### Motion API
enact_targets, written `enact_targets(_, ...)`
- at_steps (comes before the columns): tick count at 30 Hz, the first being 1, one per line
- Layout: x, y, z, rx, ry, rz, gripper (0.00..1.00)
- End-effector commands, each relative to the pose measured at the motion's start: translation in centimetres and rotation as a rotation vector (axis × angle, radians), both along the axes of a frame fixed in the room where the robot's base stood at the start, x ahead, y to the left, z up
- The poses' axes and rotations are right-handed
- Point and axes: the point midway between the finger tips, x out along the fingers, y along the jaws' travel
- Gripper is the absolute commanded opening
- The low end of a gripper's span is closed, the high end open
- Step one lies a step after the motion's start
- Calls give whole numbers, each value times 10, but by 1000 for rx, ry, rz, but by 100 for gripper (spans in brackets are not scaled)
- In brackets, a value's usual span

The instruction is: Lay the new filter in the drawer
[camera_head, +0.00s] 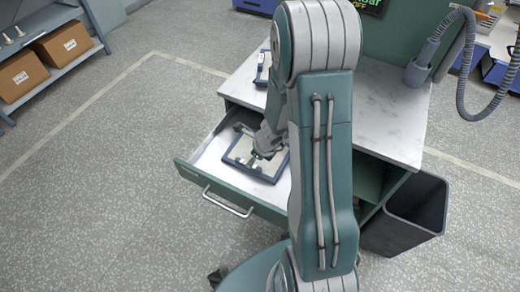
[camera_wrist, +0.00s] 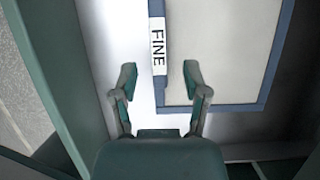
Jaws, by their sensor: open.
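A flat filter with a blue frame, a pale panel and a white "FINE" label lies in the open green drawer (camera_head: 228,192). It shows in the head view (camera_head: 240,148), partly behind my arm, and in the wrist view (camera_wrist: 222,60). My gripper (camera_head: 261,156) is over the filter's edge. In the wrist view its open fingers (camera_wrist: 160,74) stand either side of the labelled edge; I cannot tell whether they touch it. A second blue-framed piece (camera_head: 263,66) lies on the worktop, mostly hidden by my arm.
The drawer slides out of a green cabinet with a pale worktop (camera_head: 390,110). A dark bin (camera_head: 405,215) stands at its right, and a grey hose (camera_head: 463,75) hangs at the back right. Shelves with cardboard boxes (camera_head: 62,45) are far left. Floor left of the drawer is clear.

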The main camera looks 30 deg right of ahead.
Motion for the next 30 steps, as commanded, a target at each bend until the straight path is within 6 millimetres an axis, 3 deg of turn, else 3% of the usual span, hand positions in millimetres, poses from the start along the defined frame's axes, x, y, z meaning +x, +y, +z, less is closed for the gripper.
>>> enact_targets(12, -16, -12, 53, -1, -4, 1, 59)
enact_targets(20, -20, -12, 71, -14, -14, 40, 59)
enact_targets(23, -20, 0, 94, -61, -69, 199, 59)
enact_targets(30, -38, 45, 176, -291, -253, 847, 59)
